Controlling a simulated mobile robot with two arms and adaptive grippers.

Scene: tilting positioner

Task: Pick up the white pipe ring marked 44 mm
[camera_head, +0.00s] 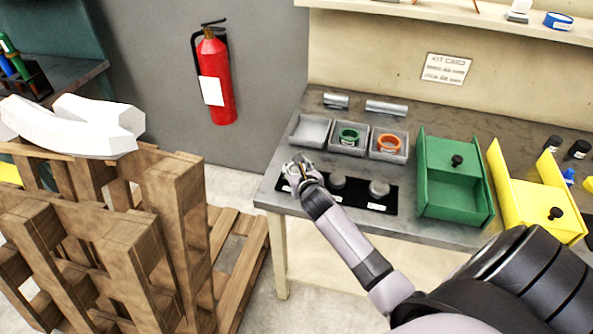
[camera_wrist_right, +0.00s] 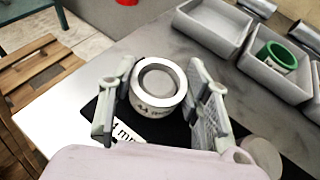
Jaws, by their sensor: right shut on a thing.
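The white pipe ring (camera_wrist_right: 157,107) is between the two fingers of my right gripper (camera_wrist_right: 160,68) in the right wrist view. The fingers are shut on its sides. Its open top faces the camera, and its small label is only partly legible. In the head view my right gripper (camera_head: 298,168) is over the left end of the black mat (camera_head: 357,207), and the ring is mostly hidden there. I cannot tell whether the ring touches the mat. A mat label (camera_wrist_right: 126,133) ending in "mm" shows below the ring. My left gripper is out of view.
Behind the mat stand three grey trays: an empty one (camera_head: 298,141), one with a green ring (camera_head: 348,137), one with an orange ring (camera_head: 389,143). Grey round posts (camera_head: 379,188) stand on the mat. Green (camera_head: 453,205) and yellow (camera_head: 540,205) fixtures are at right. Pallets (camera_head: 130,240) stand left.

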